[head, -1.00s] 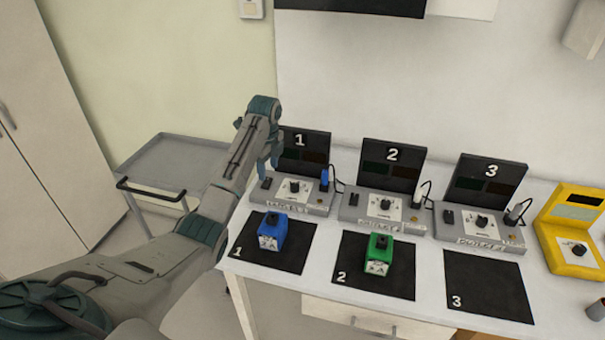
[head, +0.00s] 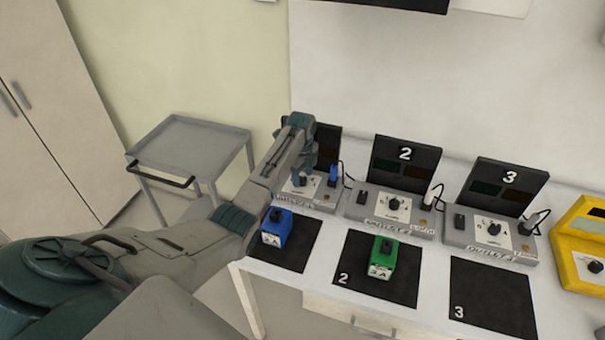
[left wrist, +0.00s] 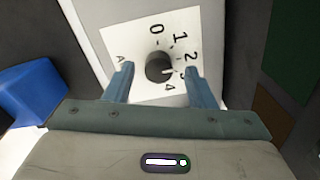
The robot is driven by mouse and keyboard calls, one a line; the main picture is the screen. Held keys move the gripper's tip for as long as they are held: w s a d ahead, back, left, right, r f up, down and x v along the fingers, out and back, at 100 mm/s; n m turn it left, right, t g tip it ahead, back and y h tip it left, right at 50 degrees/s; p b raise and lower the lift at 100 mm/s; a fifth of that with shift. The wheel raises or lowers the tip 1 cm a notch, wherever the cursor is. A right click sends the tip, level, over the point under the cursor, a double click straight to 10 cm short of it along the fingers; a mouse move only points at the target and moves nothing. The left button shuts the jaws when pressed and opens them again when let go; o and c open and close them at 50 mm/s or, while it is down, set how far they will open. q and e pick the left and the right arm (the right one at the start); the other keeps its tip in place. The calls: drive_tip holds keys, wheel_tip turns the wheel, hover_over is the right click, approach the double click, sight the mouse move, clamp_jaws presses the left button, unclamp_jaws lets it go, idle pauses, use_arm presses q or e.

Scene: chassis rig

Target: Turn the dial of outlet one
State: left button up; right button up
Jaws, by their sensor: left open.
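The outlet one unit (head: 322,197) is a grey box at the left of the row on the table. Its dark panel stands behind it, mostly covered by my left arm. My left gripper (head: 301,180) is over its dial plate, open. In the left wrist view the black round dial (left wrist: 158,66) sits on a white plate marked A and 0 to 4. The left fingers (left wrist: 159,84) stand on either side of the dial, with gaps. A pale mark shows on the dial's lower right side; its exact setting is hard to read. My right gripper is out of view.
A blue plug (head: 333,175) stands right of the dial. A blue block (head: 277,228) and a green block (head: 382,257) sit on black mats in front. Outlets two (head: 391,212) and three (head: 489,236) stand to the right. A grey cart (head: 190,143) is at left.

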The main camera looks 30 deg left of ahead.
use_arm(q)
drive_tip(key=shift+f, duration=0.4)
drive_tip(key=shift+s, duration=0.1)
drive_tip(key=shift+c, duration=0.2)
drive_tip(key=c, duration=0.9)
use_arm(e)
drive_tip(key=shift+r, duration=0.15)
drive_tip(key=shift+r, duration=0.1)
